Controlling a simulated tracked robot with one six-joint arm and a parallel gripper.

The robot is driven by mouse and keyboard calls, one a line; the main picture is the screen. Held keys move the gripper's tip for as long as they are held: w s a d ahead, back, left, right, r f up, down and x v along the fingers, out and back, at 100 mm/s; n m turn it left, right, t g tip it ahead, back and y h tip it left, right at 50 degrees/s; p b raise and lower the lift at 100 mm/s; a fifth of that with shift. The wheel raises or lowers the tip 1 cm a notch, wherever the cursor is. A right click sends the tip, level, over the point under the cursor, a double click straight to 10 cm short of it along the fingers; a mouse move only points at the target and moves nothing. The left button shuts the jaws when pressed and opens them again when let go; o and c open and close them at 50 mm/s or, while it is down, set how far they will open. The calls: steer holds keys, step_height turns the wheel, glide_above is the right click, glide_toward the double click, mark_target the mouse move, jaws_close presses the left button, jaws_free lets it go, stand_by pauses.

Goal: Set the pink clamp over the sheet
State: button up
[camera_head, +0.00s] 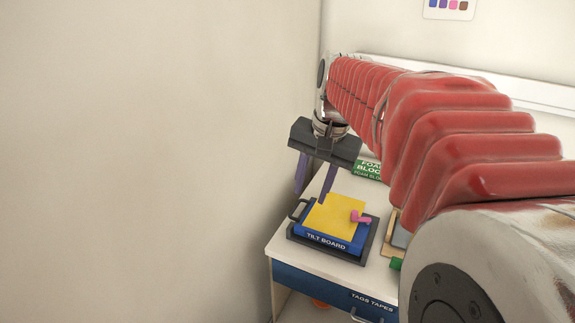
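The pink clamp (360,217) is at the right edge of the yellow sheet (333,219). Its left end appears to overlap the sheet's edge; whether it presses on the sheet cannot be told. The sheet lies on the blue tilt board (326,243), which sits in a dark tray. My gripper (311,198) points down above the board's far left side, with its two purple fingers apart and nothing visible between them. It is apart from the clamp, to its upper left. One fingertip appears in front of the sheet's far left corner.
The board's dark tray (362,260) stands on a white cabinet top (280,243) close to the left wall. A green foam block sign (368,170) is behind. A wooden-framed item (391,243) and a green object (396,264) are to the right, partly hidden by my red-sleeved arm.

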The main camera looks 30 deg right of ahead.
steer(key=w+d+f+m+g+y, duration=0.1)
steer(key=w+d+m, duration=0.15)
steer(key=d, duration=0.45)
steer(key=w+d+f+m+y, duration=0.1)
steer(key=w+d+m, duration=0.15)
steer(key=d, duration=0.35)
steer(key=m+y, duration=0.2)
steer(key=m, duration=0.3)
glide_toward(356, 212)
steer(key=v, duration=0.5)
steer(key=shift+w+a+r, duration=0.1)
steer(key=shift+a+r, duration=0.1)
steer(key=shift+r, duration=0.1)
steer(key=shift+f, duration=0.1)
steer(key=x, duration=1.3)
steer(key=shift+f, duration=0.4)
jaws_close()
